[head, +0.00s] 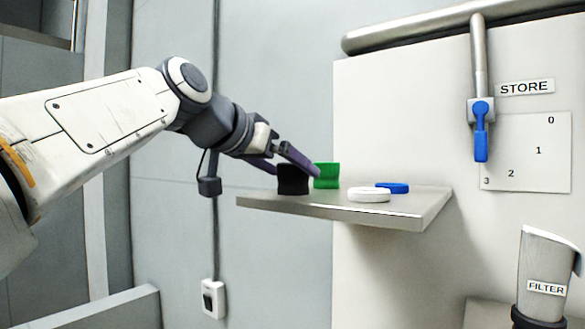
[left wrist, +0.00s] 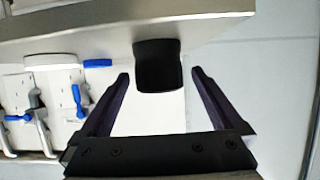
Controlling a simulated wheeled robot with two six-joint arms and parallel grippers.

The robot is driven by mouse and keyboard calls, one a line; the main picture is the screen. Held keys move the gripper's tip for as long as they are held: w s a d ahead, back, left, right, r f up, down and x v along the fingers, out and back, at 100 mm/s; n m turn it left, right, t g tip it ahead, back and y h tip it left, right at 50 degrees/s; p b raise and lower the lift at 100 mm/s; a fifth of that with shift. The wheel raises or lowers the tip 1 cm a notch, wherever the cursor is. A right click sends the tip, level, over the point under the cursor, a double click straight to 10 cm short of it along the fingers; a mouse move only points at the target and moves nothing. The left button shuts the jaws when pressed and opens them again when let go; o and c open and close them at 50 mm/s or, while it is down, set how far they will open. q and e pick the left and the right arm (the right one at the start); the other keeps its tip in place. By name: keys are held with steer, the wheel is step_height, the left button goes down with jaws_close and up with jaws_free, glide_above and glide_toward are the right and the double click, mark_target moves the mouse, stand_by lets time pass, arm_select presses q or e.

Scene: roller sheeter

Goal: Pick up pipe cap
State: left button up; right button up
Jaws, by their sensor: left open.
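A small black piece (head: 293,180) stands near the left end of a grey metal shelf (head: 405,213). A green piece (head: 327,176) stands just behind it. A white disc (head: 369,195) and a blue disc (head: 393,188) lie flat further right. I cannot tell by looks which is the pipe cap. My left gripper (head: 296,172) is open at the black piece, its purple fingers reaching over the shelf's left end. In the left wrist view the black piece (left wrist: 157,68) shows between the spread fingertips, not gripped. The green piece is hidden there. My right gripper is not in view.
A wall panel beyond the shelf holds a pipe with a blue-handled valve (head: 481,132), a STORE label (head: 525,88) and a number chart (head: 526,152). A FILTER canister (head: 545,270) stands at lower right. The shelf's right end is bare.

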mark_target(302, 176)
arm_select(q)
steer(key=shift+w+d+p, duration=0.2)
steer(key=shift+p, duration=0.1)
steer(key=p+x, duration=0.2)
steer(key=x, duration=0.1)
steer(key=shift+w+d, duration=0.2)
steer(key=shift+w+d+f+p, duration=0.2)
steer(key=shift+w+f+p, duration=0.05)
steer(key=shift+w+p, duration=0.15)
steer(key=c, duration=1.4)
